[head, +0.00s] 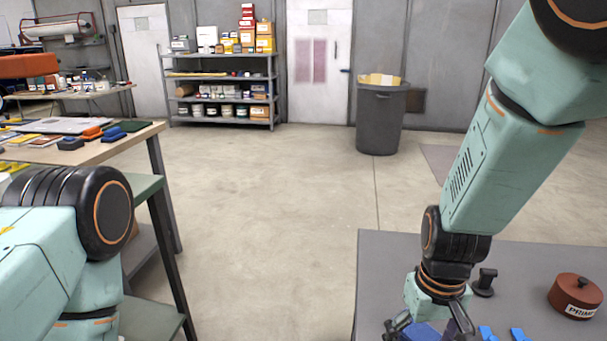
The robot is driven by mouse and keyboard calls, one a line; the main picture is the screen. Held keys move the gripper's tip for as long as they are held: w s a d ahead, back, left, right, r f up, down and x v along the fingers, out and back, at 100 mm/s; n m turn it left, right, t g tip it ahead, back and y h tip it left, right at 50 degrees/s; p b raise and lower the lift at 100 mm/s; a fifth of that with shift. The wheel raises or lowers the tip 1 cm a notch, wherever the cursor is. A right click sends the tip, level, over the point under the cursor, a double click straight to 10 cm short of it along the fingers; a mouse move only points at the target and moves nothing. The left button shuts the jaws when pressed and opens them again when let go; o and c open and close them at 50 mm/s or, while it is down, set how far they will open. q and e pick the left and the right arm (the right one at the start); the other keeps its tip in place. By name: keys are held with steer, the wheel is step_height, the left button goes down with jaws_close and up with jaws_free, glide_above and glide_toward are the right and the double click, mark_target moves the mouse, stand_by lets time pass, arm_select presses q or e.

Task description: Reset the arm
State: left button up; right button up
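My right arm comes down from the upper right to the grey table. Its gripper (430,326) is at the bottom edge of the head view, with its two fingers spread apart. A blue object (423,333) shows between or below the fingers. The fingertips are cut off by the frame, so I cannot tell whether they touch it. My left arm fills the lower left corner, bent beside the workbench. Its gripper is out of view.
The grey table (379,266) bears a red-brown lidded pot (575,296), a small dark stand (485,282) and small blue pieces (488,333). A cluttered workbench (150,133) stands left. A bin (380,120) and shelves (222,77) stand behind. The middle floor is clear.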

arm_select(q)
steer(key=shift+s, duration=0.45)
arm_select(e)
steer(key=shift+s+r, duration=0.15)
steer(key=shift+s, duration=0.15)
arm_select(q)
steer(key=shift+w, duration=0.1)
arm_select(e)
steer(key=shift+w, duration=0.1)
